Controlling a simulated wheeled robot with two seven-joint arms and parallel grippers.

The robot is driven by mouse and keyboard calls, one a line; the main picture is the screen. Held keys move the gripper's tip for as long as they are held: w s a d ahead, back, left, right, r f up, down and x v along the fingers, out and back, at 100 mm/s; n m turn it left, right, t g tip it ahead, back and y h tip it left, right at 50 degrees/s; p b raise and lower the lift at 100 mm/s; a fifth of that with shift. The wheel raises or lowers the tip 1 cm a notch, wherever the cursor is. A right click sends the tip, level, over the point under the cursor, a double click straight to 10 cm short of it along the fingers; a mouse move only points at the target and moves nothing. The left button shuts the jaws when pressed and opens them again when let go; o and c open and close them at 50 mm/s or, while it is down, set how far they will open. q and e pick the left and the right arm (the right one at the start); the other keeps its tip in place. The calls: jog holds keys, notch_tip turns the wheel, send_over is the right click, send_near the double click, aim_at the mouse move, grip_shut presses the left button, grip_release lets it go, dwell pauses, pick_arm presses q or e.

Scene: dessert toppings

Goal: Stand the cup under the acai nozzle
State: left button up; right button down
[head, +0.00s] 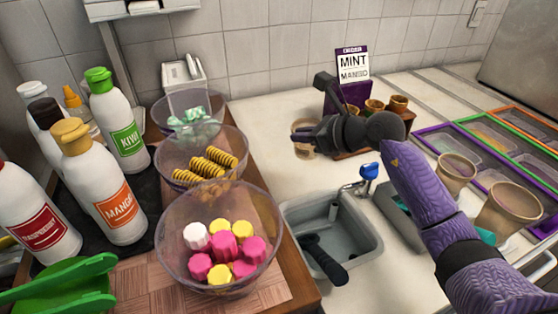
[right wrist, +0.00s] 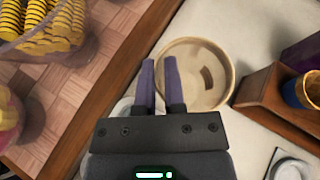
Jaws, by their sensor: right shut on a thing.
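A beige paper cup (head: 302,127) is at the fingertips of my right gripper (head: 312,137), over the counter right of the topping bowls. In the right wrist view I look down into the empty cup (right wrist: 205,88). The two purple fingers (right wrist: 160,82) are shut on its near wall, one finger inside the rim and one outside. The gripper hides part of the cup in the head view, and I cannot tell whether its base touches the counter. I cannot make out an acai nozzle; a white fixture (head: 143,7) shows only in part at the top left. My left gripper is not in view.
Clear bowls of toppings (head: 168,262) stand on a wooden board at left, beside sauce bottles (head: 125,140). A sink (head: 365,248) lies in front. A wooden stand with small cones (head: 397,104) and a mint-mango sign (head: 354,63) are behind. More cups (head: 508,208) stand at right.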

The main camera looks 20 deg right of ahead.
notch_tip(320, 180, down, 10)
jog(key=b, duration=0.3)
jog(key=shift+s, duration=0.15)
jog(key=shift+r, duration=0.25)
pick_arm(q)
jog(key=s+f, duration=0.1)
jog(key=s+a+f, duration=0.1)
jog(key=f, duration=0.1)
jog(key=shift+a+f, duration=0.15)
pick_arm(e)
jog(key=shift+f, duration=0.15)
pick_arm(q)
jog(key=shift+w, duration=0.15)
pick_arm(e)
jog(key=c, duration=0.7)
grip_release()
